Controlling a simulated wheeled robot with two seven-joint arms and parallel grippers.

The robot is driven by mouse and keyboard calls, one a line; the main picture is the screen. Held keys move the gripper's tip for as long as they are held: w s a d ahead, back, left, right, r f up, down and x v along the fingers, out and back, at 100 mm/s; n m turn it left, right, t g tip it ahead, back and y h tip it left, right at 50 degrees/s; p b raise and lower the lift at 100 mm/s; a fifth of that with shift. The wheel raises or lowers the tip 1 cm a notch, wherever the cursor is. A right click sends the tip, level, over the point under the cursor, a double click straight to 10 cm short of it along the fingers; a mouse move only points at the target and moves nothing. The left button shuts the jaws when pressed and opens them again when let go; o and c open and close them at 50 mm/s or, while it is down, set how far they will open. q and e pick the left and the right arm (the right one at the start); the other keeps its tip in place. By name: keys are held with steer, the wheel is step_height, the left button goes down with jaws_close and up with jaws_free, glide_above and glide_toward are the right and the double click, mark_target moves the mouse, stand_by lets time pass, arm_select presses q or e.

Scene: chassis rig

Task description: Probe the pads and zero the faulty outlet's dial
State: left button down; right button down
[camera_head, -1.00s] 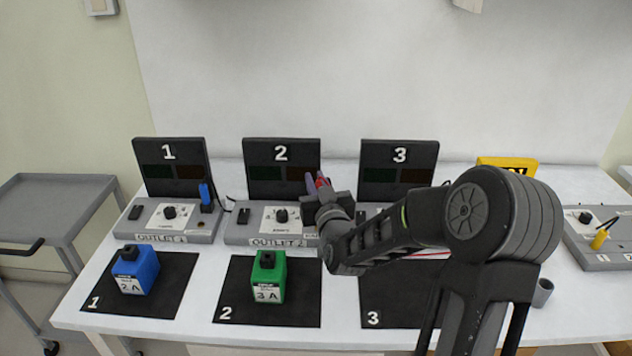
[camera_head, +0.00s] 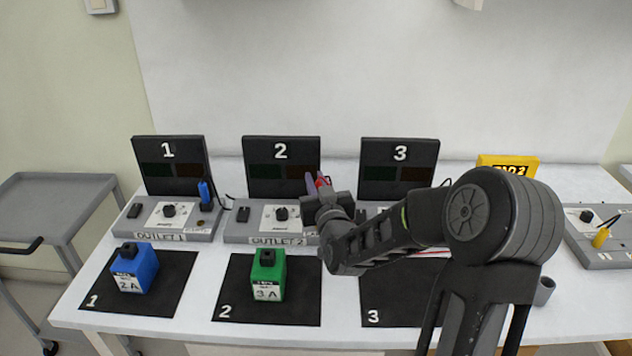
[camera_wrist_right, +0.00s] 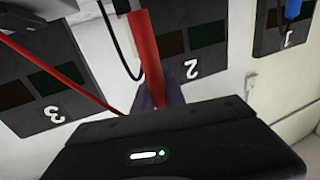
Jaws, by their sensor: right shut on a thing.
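Outlet 1 (camera_head: 187,224), outlet 2 (camera_head: 238,233) and outlet 3, largely hidden by my right arm, stand in a row, each with a dark numbered panel behind. Outlet 1 has a dial (camera_head: 169,210) and a blue plug (camera_head: 204,192). Outlet 2 has a dial (camera_head: 281,214). My right gripper (camera_head: 318,190) is at outlet 2's right end, shut on a red probe that shows in the right wrist view (camera_wrist_right: 146,50) with its cable trailing. The probe's tip and its contact with a pad are hidden. My left gripper is not in view.
A blue 2 A block (camera_head: 146,266) stands on mat 1 (camera_head: 172,290), and a green 3 A block (camera_head: 276,279) on mat 2 (camera_head: 308,300). Mat 3 (camera_head: 385,300) shows no block. A yellow meter (camera_head: 507,162) stands behind my arm. A grey unit (camera_head: 598,255) is far right; a cart (camera_head: 45,205) is left.

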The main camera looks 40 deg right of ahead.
step_height(320, 180, up, 7)
steer(key=p, duration=0.3)
stand_by(0.6)
steer(key=shift+f, duration=0.1)
stand_by(1.1)
